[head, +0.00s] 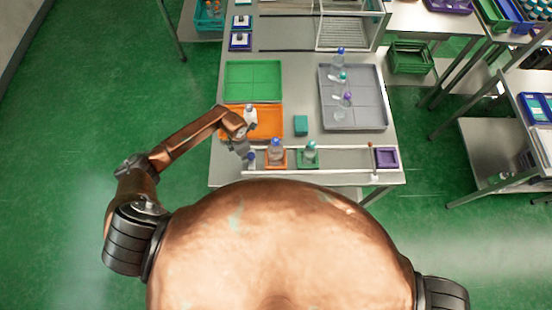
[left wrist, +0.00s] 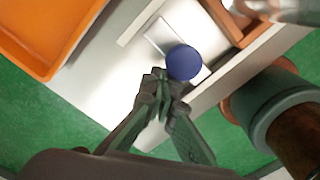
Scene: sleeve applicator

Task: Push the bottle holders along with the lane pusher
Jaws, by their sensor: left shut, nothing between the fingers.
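The lane pusher shows as a dark blue round knob (head: 251,157) on a pale plate at the left end of the lane; the knob (left wrist: 184,62) also shows in the left wrist view. To its right in the lane stand an orange bottle holder (head: 269,164) with a blue-capped bottle (head: 277,149) and a green bottle holder (head: 303,163) with a teal-capped bottle (head: 310,151). My left gripper (head: 245,152) is shut and empty. Its fingertips (left wrist: 164,86) are right beside the knob; whether they touch it I cannot tell. My right gripper is out of view.
A purple square holder (head: 386,158) lies at the lane's right end. My body is close to the front edge.

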